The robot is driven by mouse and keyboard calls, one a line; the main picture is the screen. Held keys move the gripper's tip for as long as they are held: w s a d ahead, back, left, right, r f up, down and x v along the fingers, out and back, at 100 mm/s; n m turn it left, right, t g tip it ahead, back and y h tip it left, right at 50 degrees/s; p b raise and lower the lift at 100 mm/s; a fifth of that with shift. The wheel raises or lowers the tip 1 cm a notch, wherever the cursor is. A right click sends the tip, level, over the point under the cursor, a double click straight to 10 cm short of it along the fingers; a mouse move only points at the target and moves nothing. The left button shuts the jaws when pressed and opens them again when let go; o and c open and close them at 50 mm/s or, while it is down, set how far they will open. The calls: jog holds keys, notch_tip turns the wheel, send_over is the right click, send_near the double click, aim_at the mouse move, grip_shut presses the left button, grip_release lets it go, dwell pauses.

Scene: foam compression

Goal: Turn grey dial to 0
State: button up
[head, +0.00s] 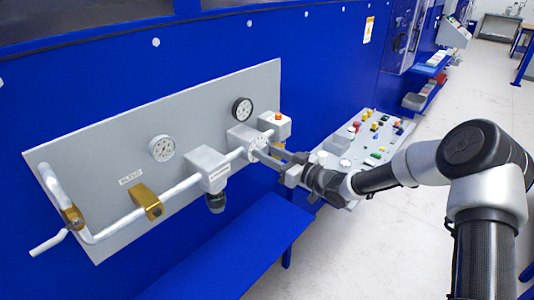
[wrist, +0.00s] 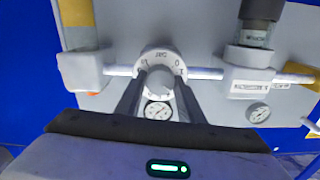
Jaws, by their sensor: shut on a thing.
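The grey dial (wrist: 161,57) sits on a white pipe on the grey panel. In the wrist view its pale round face carries dark marks, and what looks like a 0 is on its right side. The rest of the scale is too small to read surely. My gripper (wrist: 160,80) is shut on the dial, one finger on each side of it. In the head view my gripper (head: 261,154) reaches the dial from the right, and the fingers partly hide the dial.
Two round gauges, one white-faced (head: 162,148) and one black-rimmed (head: 242,109), sit above the pipe. A grey regulator block (head: 208,169) with a black knob (head: 215,203) is left of the dial. A button console (head: 363,137) stands right, behind my arm. A blue ledge (head: 240,250) lies below.

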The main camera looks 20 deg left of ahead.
jog(key=shift+f+b, duration=0.15)
jog(key=shift+b, duration=0.4)
jog(key=n+b, duration=1.5)
jog(key=b, duration=0.8)
jog(key=shift+n, duration=0.4)
jog(key=shift+b, duration=0.35)
jog(key=o, duration=1.1)
jog(key=shift+c, duration=0.2)
jog(key=p+v, duration=0.1)
jog(key=v, duration=1.6)
jog(key=shift+s+d+p, duration=0.2)
jog(key=shift+d+p, duration=0.05)
jog(key=shift+p, duration=0.1)
